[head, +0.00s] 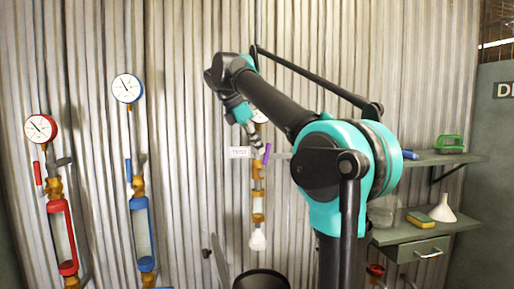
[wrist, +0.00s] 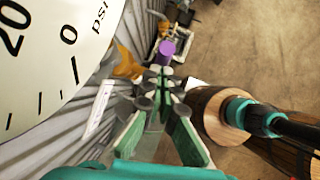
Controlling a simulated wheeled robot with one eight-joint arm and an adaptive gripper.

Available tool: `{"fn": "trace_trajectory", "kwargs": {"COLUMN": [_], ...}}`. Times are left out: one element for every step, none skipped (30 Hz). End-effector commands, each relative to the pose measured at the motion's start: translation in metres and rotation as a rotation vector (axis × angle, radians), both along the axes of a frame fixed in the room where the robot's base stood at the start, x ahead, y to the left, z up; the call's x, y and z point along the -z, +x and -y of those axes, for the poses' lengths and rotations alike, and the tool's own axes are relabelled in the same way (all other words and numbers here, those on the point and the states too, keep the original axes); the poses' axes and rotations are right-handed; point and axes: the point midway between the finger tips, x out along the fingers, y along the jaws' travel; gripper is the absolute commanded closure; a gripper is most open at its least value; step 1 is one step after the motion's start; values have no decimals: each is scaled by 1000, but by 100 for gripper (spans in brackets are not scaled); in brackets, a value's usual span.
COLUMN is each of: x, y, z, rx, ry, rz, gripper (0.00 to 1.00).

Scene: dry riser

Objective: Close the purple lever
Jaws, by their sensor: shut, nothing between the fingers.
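The purple lever (head: 266,153) sits upright, slightly tilted, on the right side of a brass valve on the middle pipe (head: 258,185) against the corrugated wall. In the wrist view the lever shows end-on as a purple round tip (wrist: 168,47), just beyond my fingertips. My gripper (head: 256,146) is shut and empty, pointing down beside the top of the lever. In the wrist view my gripper (wrist: 160,78) has its fingers together, close to the brass valve body (wrist: 127,63). I cannot tell whether they touch the lever. My gripper partly hides the gauge above the valve.
A white TEST sign (head: 240,153) is left of the valve. A large gauge dial (wrist: 55,50) is close to my gripper. Red (head: 62,235) and blue (head: 142,230) risers stand to the left. A dark barrel (head: 262,279) stands below, and shelves (head: 440,158) are at right.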

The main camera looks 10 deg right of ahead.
Motion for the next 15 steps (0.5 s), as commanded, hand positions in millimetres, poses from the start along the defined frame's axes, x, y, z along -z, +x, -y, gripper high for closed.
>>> {"fn": "trace_trajectory", "kwargs": {"x": [0,0,0,0,-1,-1,-1,-1,-1,-1,-1,-1,-1,-2,-2], "y": [0,0,0,0,0,0,0,0,0,0,0,0,0,0,-1], "z": [1,1,2,2,3,4,4,5,6,8,9,11,13,15,18], "rx": [1,1,1,2,1,1,1,1,1,2,4,4,4,4,6], "ry": [5,9,15,19,23,31,37,45,57,67,80,98,114,132,158], "rz": [0,-1,-1,-1,-1,-1,0,0,0,0,0,0,0,0,0], "gripper": [100,100,100,100,100,100,100,100,100,100,100,100,100,100,100]}}
